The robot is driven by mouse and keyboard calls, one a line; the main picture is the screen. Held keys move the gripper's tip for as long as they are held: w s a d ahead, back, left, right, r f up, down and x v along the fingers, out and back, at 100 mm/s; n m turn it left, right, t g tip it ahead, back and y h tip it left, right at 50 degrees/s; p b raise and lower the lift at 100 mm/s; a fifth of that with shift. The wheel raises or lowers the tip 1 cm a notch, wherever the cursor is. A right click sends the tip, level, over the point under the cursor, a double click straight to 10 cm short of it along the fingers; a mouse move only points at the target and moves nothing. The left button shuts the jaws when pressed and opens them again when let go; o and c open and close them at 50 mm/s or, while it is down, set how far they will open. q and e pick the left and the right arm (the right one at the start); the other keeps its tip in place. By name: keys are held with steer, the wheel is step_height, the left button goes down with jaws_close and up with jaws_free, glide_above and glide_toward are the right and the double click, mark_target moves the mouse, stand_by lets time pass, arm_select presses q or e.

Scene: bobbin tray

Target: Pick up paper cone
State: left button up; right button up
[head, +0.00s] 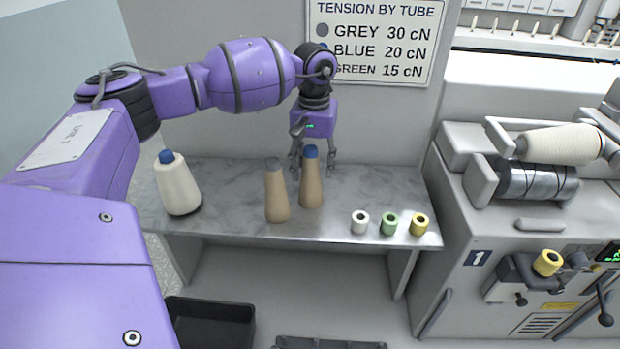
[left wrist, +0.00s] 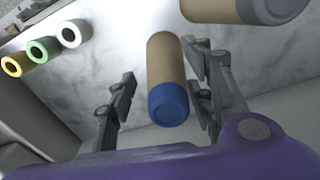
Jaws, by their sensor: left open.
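Two bare brown paper cones stand upright on the marble-patterned table. One paper cone has a blue tip (head: 310,182) and the other has a grey tip (head: 277,195), just left of it. My left gripper (head: 312,168) is open and points down at the blue-tipped cone, its fingers on either side of the cone's upper part from behind. In the left wrist view, the blue-tipped cone (left wrist: 165,65) shows between the fingers, closer to the right-hand ones; contact is not clear. The grey-tipped cone (left wrist: 232,8) is cut off at the top there. My right gripper is out of view.
A cream yarn cone (head: 178,188) with a blue tip stands at the table's left. White (head: 360,222), green (head: 389,223) and yellow (head: 419,223) small rings line the front right edge. A winding machine (head: 470,260) stands right; a black bin (head: 210,318) is below.

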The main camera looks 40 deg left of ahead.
arm_select(q)
steer(key=shift+f, duration=0.2)
jaws_close()
steer(key=shift+r, duration=0.1)
stand_by(0.4)
